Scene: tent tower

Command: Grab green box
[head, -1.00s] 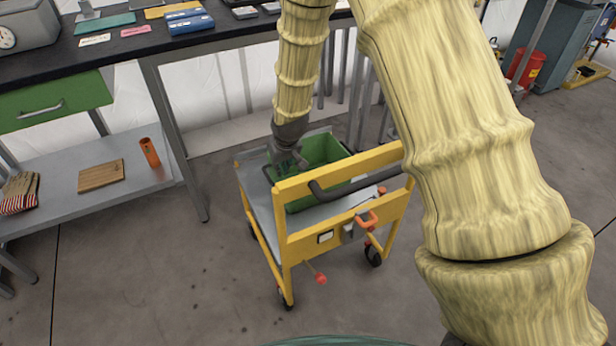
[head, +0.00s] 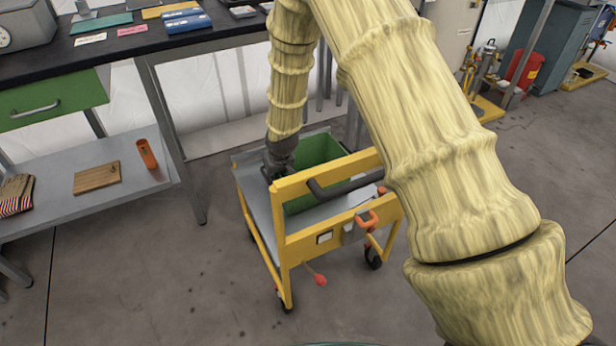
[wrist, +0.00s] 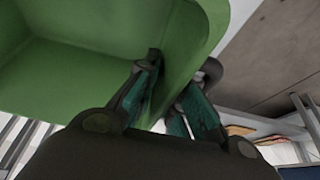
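The green box (head: 319,153) is an open bin on the grey top of a yellow cart (head: 255,207). Its right part is partly hidden behind the cart's rail. My gripper (head: 272,172) is at the box's left side in the head view, small and dark there. In the wrist view the green box (wrist: 85,60) fills the upper left. My gripper (wrist: 178,82) straddles the box wall, one finger on the inside and one on the outside. The fingers lean inward and appear closed on the wall. The box looks upright on the cart.
The cart's yellow rail with a dark handle (head: 345,188) stands in front of the box. A workbench (head: 130,44) runs behind, with a lower shelf (head: 125,185) at left. Open floor (head: 150,290) lies in front.

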